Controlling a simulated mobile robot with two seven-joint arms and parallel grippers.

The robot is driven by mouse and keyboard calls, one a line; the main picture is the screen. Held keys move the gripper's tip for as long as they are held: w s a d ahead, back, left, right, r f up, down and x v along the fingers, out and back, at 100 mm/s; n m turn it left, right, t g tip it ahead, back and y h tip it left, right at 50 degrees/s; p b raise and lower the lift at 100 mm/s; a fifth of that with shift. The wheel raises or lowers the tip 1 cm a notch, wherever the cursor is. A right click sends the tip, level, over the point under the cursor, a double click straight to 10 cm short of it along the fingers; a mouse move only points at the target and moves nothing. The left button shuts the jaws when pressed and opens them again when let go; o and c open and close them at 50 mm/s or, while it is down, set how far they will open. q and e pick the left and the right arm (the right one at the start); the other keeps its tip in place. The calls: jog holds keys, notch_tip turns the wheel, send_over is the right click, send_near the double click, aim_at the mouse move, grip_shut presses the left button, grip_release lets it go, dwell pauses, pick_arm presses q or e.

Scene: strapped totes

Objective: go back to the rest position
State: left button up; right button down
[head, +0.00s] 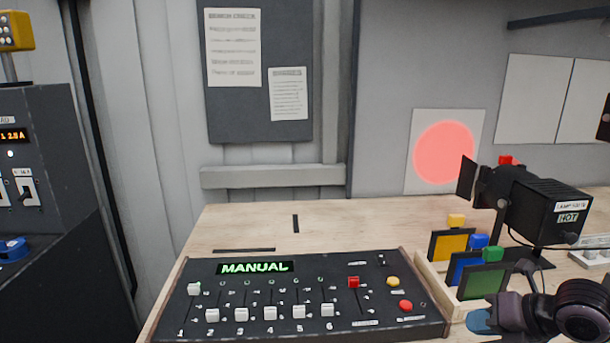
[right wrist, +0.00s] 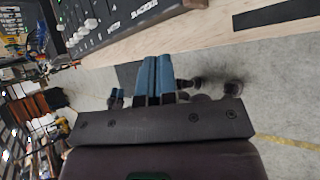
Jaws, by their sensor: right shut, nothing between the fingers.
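My right gripper (head: 482,320) is at the lower right of the head view, in front of the filter rack and right of the control desk. Its blue fingers also show in the right wrist view (right wrist: 157,75); they lie side by side, shut, with nothing between them. In that view the fingers are over the grey floor, beside the table edge.
A black control desk (head: 300,334) with sliders and a lit MANUAL display sits on the wooden table (head: 340,222). A wooden rack (head: 436,280) holds yellow, blue and green filters. A black lamp (head: 545,212) marked HOT stands behind it. A dark panel (head: 40,180) stands left.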

jog(key=s+a+f+m+t, duration=0.2)
jog(key=s+a+f+m, duration=0.15)
jog(key=f+m, duration=0.35)
jog(key=s+a+f+m+t, duration=0.1)
jog(key=s+a+f+m, duration=0.1)
jog(key=a+f+m, duration=0.45)
pick_arm(q)
jog(key=f, duration=0.1)
jog(key=s+f, duration=0.1)
jog(key=f, duration=0.1)
jog(key=shift+s+a+g, duration=0.3)
jog(key=shift+s+a, duration=0.05)
jog(key=shift+s, duration=0.05)
pick_arm(e)
jog(key=s+d+f+m+h, duration=0.3)
jog(key=s+f+m, duration=0.3)
jog(key=m, duration=0.3)
jog(key=s+d+f+m+t+h, duration=0.1)
jog(key=s+d+f+m+h, duration=0.2)
jog(key=s+f+m, duration=0.4)
jog(key=s+m, duration=0.1)
jog(key=m, duration=0.2)
jog(key=shift+s+d+h, duration=0.15)
jog(key=shift+s+h, duration=0.15)
jog(key=shift+s, duration=0.1)
pick_arm(q)
jog(key=shift+w+r, duration=0.25)
jog(key=shift+w, duration=0.05)
pick_arm(e)
jog(key=shift+f, duration=0.1)
